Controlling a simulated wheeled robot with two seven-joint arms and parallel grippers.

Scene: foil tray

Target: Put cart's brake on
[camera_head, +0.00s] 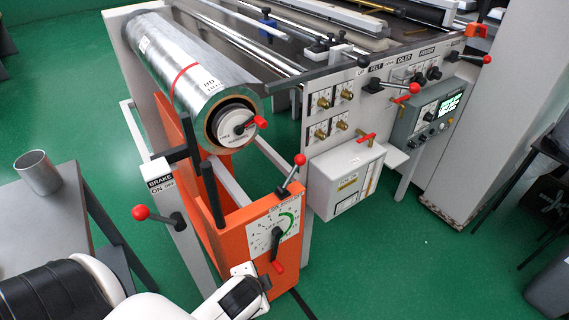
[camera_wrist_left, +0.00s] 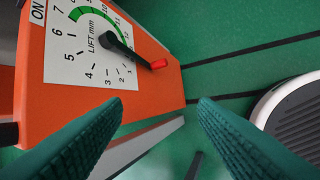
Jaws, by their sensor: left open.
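The cart (camera_head: 262,213) has an orange body and carries a large foil roll (camera_head: 185,62). A label reading BRAKE, ON, OFF (camera_head: 160,183) sits on the cart's pale left post. Below it, the brake lever (camera_head: 141,212) has a red ball knob and points left from its dark pivot. My left gripper (camera_head: 254,289) is low in front of the cart's lift dial, right of the brake lever and apart from it. In the left wrist view my green fingers (camera_wrist_left: 160,105) are spread and empty, with the lift dial (camera_wrist_left: 92,44) beyond them. The brake lever is outside that view.
A second red-knobbed lever (camera_head: 290,174) stands on the cart's top right, above the dial's red-tipped pointer (camera_head: 277,250). A metal cup (camera_head: 37,172) stands on a grey table (camera_head: 45,217) at left. The machine (camera_head: 340,105) is behind.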

